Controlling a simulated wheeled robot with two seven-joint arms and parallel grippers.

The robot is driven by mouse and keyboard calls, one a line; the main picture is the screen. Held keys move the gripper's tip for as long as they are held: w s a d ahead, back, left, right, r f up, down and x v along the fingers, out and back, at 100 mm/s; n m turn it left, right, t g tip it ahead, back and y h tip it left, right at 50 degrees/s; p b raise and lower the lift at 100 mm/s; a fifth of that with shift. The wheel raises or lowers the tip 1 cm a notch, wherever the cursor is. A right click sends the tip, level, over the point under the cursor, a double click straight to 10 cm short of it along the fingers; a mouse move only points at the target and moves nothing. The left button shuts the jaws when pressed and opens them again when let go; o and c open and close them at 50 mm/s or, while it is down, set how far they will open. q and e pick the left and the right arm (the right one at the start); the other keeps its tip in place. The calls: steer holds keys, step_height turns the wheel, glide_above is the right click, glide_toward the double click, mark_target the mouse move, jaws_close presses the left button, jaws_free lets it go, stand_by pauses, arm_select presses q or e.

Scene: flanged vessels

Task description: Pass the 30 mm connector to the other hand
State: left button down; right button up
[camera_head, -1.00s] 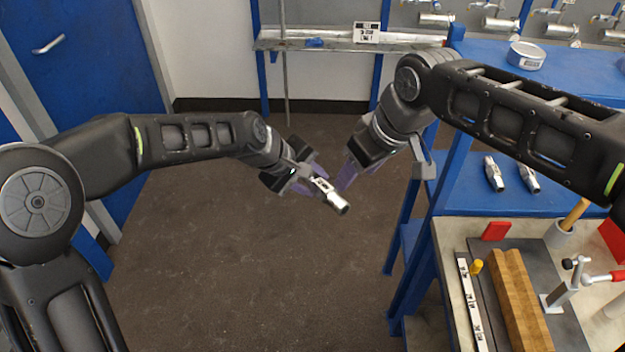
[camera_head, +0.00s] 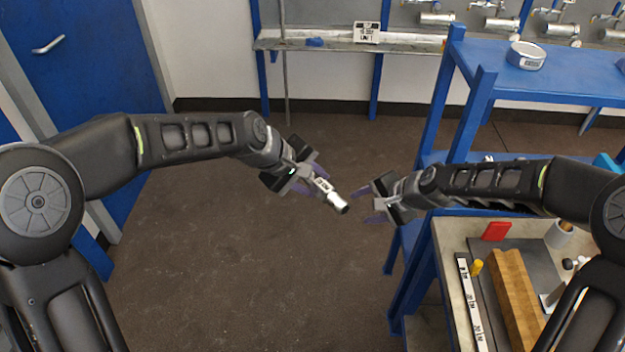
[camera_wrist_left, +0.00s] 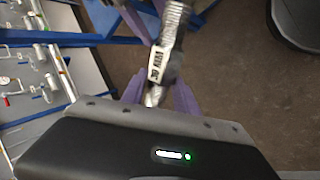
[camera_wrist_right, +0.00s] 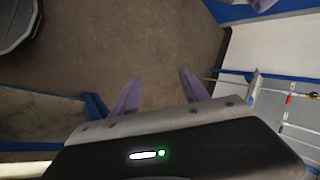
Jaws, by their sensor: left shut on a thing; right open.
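The 30 mm connector (camera_head: 334,198) is a short silver metal piece with a white label. My left gripper (camera_head: 318,176) is shut on one end of it, and its free end points right and down in the head view. In the left wrist view the connector (camera_wrist_left: 166,62) sits between the purple fingers (camera_wrist_left: 160,98), its label showing. My right gripper (camera_head: 362,204) is open and empty, its fingers toward the connector's free end with a small gap between. In the right wrist view the right gripper's purple fingers (camera_wrist_right: 158,92) are apart with only floor between them.
A blue shelf unit (camera_head: 462,85) stands behind the right arm, with a round silver tin (camera_head: 525,55) on top. A workbench (camera_head: 452,278) at lower right carries a wooden block (camera_head: 515,300) and a red piece (camera_head: 496,231). The floor below both grippers is clear.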

arm_select(q)
steer(key=shift+r, duration=0.1)
arm_select(e)
steer(key=s+a+f+n+g+h, duration=0.1)
steer(key=s+f+n+g, duration=0.1)
steer(key=s+f, duration=1.2)
steer(key=s+f+n+g, duration=0.1)
steer(key=s+f+n, duration=0.2)
steer(key=s+f, duration=0.2)
steer(key=s+a+f+n+g, duration=0.1)
steer(key=s+f, duration=0.4)
steer(key=s, duration=0.7)
steer(key=shift+s+f+n+g+h, duration=0.25)
steer(key=shift+n+g, duration=0.25)
steer(key=shift+n, duration=0.4)
